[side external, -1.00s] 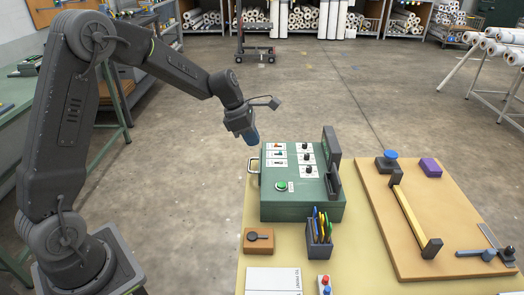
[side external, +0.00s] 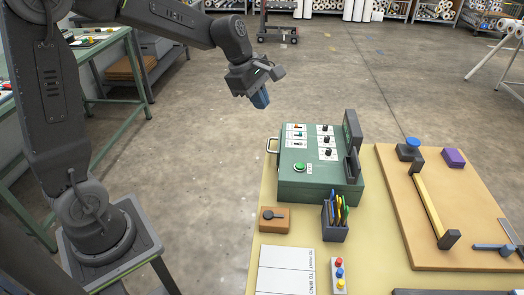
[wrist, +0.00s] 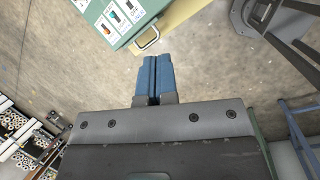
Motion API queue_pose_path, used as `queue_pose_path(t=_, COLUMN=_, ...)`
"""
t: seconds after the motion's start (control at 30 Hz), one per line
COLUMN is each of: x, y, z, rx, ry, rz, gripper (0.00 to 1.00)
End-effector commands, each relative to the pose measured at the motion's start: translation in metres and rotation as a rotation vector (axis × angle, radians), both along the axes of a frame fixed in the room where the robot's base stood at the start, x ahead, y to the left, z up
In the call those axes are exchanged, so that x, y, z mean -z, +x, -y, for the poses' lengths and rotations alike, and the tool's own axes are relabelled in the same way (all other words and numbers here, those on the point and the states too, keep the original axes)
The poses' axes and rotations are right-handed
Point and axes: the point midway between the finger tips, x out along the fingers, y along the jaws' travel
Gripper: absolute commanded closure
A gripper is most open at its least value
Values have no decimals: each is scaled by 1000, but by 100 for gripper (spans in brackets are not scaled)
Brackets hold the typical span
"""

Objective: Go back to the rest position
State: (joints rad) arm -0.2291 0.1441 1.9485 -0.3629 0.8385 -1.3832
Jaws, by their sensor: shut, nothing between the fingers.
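My gripper (side external: 261,99) hangs in the air over the bare floor, behind and to the left of the green control box (side external: 305,190) in the side view. Its blue fingers are together and empty. In the wrist view my gripper (wrist: 153,58) shows its two blue fingers side by side with only a thin line between them. The corner of the green control box (wrist: 108,22) and its metal handle (wrist: 149,39) lie beyond the fingertips, apart from them. No separate marker for a rest position shows.
The yellow table (side external: 362,262) carries a pen cup (side external: 335,221), a wooden block with a black knob (side external: 274,219), a panel with coloured buttons (side external: 339,274) and a board (side external: 410,215) with a yellow-bar tool. A green workbench (side external: 110,95) stands at left. The floor around my gripper is clear.

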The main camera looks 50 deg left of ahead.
Motion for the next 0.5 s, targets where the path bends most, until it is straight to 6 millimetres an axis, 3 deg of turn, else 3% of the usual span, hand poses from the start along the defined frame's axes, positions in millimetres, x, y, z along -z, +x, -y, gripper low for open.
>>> queue_pose_path(t=0.03, x=-15, y=-20, z=11, rx=136, ry=62, rz=46, gripper=100)
queue_pose_path(t=0.2, x=-42, y=-85, z=35, rx=616, ry=288, rz=166, gripper=100)
queue_pose_path(t=0.5, x=-49, y=-187, z=54, rx=1371, ry=685, rz=302, gripper=100)
